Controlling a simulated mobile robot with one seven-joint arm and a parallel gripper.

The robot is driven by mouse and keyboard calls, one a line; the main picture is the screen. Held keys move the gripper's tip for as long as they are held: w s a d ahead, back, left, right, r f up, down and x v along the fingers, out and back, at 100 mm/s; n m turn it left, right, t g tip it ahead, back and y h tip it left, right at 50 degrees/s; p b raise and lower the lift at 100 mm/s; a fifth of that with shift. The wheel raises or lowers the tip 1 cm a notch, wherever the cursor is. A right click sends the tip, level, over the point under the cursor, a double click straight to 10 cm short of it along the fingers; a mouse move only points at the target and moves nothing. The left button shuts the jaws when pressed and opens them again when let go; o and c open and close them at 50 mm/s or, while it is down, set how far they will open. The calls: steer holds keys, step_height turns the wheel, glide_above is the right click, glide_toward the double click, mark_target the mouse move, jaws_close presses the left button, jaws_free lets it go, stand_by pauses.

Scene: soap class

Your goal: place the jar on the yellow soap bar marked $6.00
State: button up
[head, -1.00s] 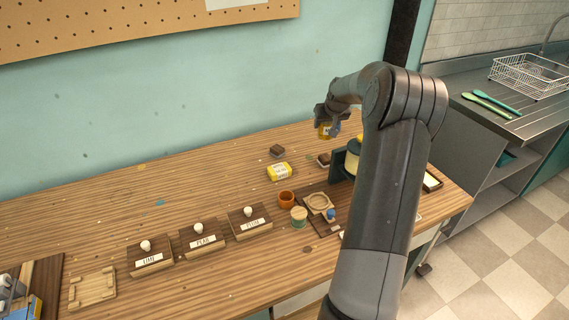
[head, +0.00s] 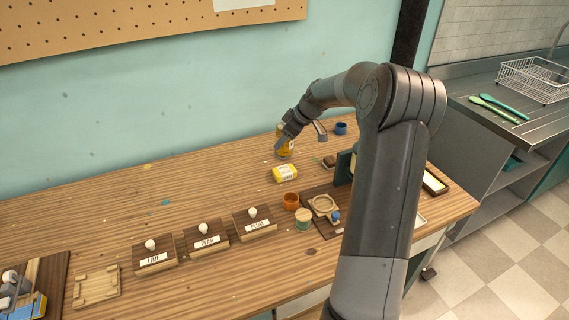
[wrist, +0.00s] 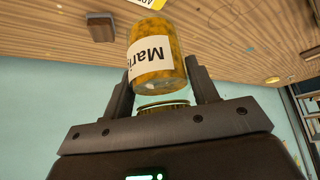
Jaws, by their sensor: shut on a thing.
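My gripper (head: 291,138) is shut on a jar (head: 286,150) with yellow-orange contents. In the wrist view the jar (wrist: 152,62) sits between the two fingers of my gripper (wrist: 162,88), with a white label reading "Mari" and its lid end towards the palm. The yellow soap bar (head: 285,174) lies on the table just below and in front of the jar in the head view. Its print is too small to read there. The jar looks held above the table, behind the bar; the exact gap cannot be told. A yellow-white edge, likely the bar (wrist: 234,3), shows at the top of the wrist view.
A dark brown block (wrist: 101,27) is near the jar in the wrist view. An orange cup (head: 291,201), a green-sided round tin (head: 303,219) and a wooden ring (head: 323,205) stand in front. A blue cup (head: 340,128) stands behind right. The table's left-middle is mostly clear.

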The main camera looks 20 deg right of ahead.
step_height(320, 180, down, 8)
steer(key=shift+r, duration=0.2)
steer(key=shift+f, duration=0.1)
steer(key=o, duration=1.2)
steer(key=shift+c, duration=0.2)
